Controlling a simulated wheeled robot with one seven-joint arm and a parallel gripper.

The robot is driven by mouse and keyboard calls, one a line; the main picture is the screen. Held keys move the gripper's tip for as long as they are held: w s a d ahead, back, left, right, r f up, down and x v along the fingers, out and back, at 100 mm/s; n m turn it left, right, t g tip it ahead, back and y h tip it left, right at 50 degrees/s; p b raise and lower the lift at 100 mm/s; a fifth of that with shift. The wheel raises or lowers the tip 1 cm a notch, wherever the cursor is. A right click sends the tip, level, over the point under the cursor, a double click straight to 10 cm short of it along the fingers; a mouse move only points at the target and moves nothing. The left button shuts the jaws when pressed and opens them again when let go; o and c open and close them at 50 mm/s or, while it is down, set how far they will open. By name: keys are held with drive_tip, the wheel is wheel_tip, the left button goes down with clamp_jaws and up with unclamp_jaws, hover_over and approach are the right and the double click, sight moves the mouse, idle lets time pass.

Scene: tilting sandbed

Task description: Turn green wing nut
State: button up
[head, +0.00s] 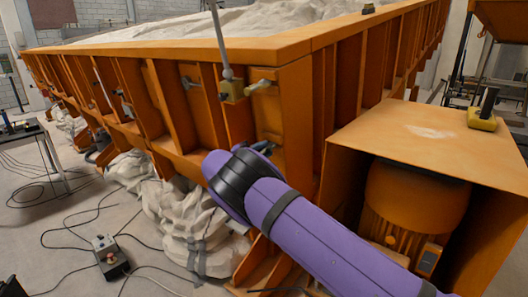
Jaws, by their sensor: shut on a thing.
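My purple arm with black bands reaches from the lower right to the orange wall of the sandbed (297,110). Its far end is in front of the lower part of that wall, and a small purple and black part shows just beyond it. My gripper's fingers are hidden behind the arm, so what they touch does not show. I see no clearly green wing nut. A pale, winged fitting (262,86) sits on the wall above the arm's end, too small to tell its exact colour. A dark winged fitting (190,82) sits further left.
A yellowish block with a grey rod (231,92) is on the wall beside the pale fitting. An orange housing (425,135) with a motor (413,208) stands at right. Wrapped grey bellows (190,222), cables and a control box (110,256) are below left.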

drive_tip(key=shift+r+m+y, duration=0.1)
drive_tip(key=shift+m+y, duration=0.8)
drive_tip(key=shift+y, duration=0.1)
drive_tip(key=o, duration=0.9)
drive_tip(key=shift+w, duration=0.1)
